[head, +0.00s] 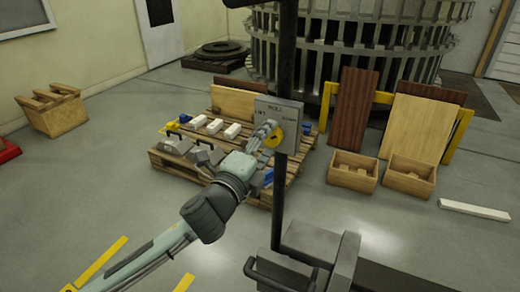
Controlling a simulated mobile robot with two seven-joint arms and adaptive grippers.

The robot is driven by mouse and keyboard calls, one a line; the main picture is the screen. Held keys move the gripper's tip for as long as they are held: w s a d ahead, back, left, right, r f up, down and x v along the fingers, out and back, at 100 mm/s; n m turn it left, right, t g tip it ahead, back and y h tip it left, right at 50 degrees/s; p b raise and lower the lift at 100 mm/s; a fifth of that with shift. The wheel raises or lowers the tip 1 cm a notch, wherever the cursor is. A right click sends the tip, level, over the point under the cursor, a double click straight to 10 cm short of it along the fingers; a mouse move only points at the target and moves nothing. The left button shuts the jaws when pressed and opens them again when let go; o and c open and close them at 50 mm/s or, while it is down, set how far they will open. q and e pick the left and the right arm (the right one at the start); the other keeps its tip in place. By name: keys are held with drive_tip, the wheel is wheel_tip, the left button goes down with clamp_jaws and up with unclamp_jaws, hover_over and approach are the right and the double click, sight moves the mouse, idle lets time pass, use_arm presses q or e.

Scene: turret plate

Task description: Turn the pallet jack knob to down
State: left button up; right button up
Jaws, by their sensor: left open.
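A grey label plate (285,107) with lettering stands above the loaded pallet. Its top word is hard to read, with what looks like LIFT at left and DOWN at right. My left arm reaches in from the lower left. My left gripper (269,133) is open at the knob's left side, overlapping it in the head view. I cannot tell whether the fingers touch it. The knob's pointing direction is too small to read and partly hidden. My right gripper is not in view.
A wooden pallet (180,165) behind carries white blocks and grey pieces. Two wooden boxes (352,178) stand at right, before leaning boards (420,127). Open floor lies at left.

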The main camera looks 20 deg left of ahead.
use_arm(q)
drive_tip(key=s+a, duration=0.2)
drive_tip(key=s, duration=0.9)
drive_tip(key=shift+s+a, duration=0.15)
drive_tip(key=shift+s, duration=0.1)
drive_tip(key=shift+f, duration=0.15)
